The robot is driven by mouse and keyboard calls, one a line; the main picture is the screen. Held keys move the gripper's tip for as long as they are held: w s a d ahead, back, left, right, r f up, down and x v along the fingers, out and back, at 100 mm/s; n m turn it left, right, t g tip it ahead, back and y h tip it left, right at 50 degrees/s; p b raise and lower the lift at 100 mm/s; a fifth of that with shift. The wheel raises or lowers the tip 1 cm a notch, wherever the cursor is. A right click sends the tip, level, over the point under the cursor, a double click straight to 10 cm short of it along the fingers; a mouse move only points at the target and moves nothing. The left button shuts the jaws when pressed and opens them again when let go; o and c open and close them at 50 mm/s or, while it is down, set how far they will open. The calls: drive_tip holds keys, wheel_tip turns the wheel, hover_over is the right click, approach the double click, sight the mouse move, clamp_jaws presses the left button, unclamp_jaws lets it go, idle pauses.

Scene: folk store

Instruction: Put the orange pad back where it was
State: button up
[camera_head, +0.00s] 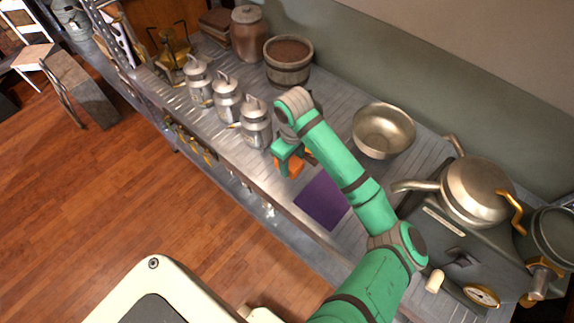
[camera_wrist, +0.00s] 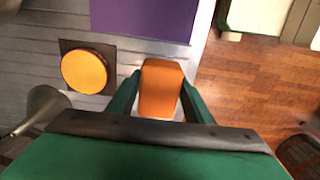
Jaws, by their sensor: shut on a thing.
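My gripper (camera_head: 287,158) is shut on the orange pad (camera_wrist: 160,88), a rounded orange block with a pale lower end. In the wrist view the two green fingers (camera_wrist: 161,80) flank the pad. In the head view the orange pad (camera_head: 292,169) shows below my gripper, partly covered by it, near the front edge of the metal counter. I cannot tell whether it touches the counter.
A purple mat (camera_head: 322,200) lies flat on the counter (camera_head: 229,143). A yellow disc (camera_wrist: 85,71) sits on a dark square. Several metal cans (camera_head: 256,122), a wooden tub (camera_head: 288,61), a steel bowl (camera_head: 383,130) and a kettle (camera_head: 476,192) stand around.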

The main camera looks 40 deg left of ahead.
drive_tip(key=a+f, duration=0.1)
drive_tip(key=w+a+f, duration=0.1)
drive_tip(key=a+f, duration=0.1)
drive_tip(key=f, duration=0.1)
drive_tip(key=shift+w, duration=0.25)
wheel_tip(320, 180, down, 3)
drive_tip(key=shift+w+a+r, duration=0.1)
drive_tip(key=shift+w, duration=0.05)
drive_tip(key=shift+f, duration=0.35)
drive_tip(key=shift+f, duration=0.15)
drive_tip(key=o, duration=1)
wheel_tip(320, 180, up, 12)
drive_tip(key=shift+r, duration=0.15)
drive_tip(key=shift+a, duration=0.15)
